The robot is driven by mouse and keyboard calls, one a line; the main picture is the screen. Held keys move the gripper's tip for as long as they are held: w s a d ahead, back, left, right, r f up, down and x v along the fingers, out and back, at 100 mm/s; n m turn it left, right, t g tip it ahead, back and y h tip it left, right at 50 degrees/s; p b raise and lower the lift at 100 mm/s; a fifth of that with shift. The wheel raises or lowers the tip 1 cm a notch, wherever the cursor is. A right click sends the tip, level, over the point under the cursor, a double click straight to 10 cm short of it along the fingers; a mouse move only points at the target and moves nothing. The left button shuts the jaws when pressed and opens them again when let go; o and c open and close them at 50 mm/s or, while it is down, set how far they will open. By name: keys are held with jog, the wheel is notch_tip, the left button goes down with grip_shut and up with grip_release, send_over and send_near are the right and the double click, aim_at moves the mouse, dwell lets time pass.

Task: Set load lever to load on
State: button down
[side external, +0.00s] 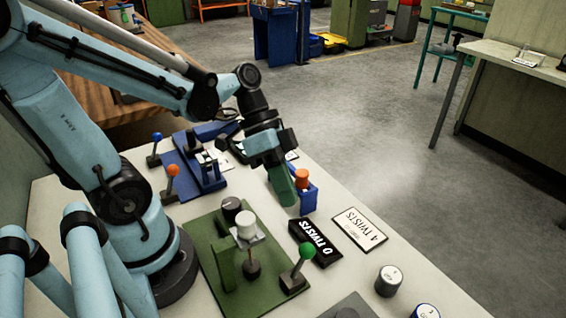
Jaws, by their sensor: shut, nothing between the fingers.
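Three ball-topped levers stand on the white bench: one with a blue knob (157,137), one with an orange knob (172,170) and one with a green knob (307,250) leaning on the green plate (210,248). I cannot tell from any readable label which is the load lever. My gripper (284,190) points down with its green fingers shut and empty. It is above the bench, just left of a blue bracket (309,198) with an orange cap (302,174). I cannot tell whether they touch. All three knobs are clear of my fingers.
The green plate also carries a white-capped post (246,224) and a dark knob (231,204). A black "0 TWISTS" sign (314,242) and white "4 TWISTS" card (359,230) lie at right. Round pieces (388,281) stand near the bench's right edge.

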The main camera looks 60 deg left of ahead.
jog(key=v, duration=0.6)
jog(key=shift+s, duration=0.3)
jog(key=shift+w+a, duration=0.1)
jog(key=shift+w+f, duration=0.15)
jog(key=shift+w, duration=1)
send_near(304, 260)
jog(key=shift+w+d+f, duration=0.3)
jog(key=shift+w+f, duration=0.15)
jog(key=shift+f, duration=0.35)
jog(key=shift+w+d+f, duration=0.3)
jog(key=shift+w+f, duration=0.2)
jog(key=shift+f, duration=0.25)
jog(key=shift+w+d+f, duration=0.3)
jog(key=shift+w+f, duration=0.15)
jog(key=shift+f, duration=0.35)
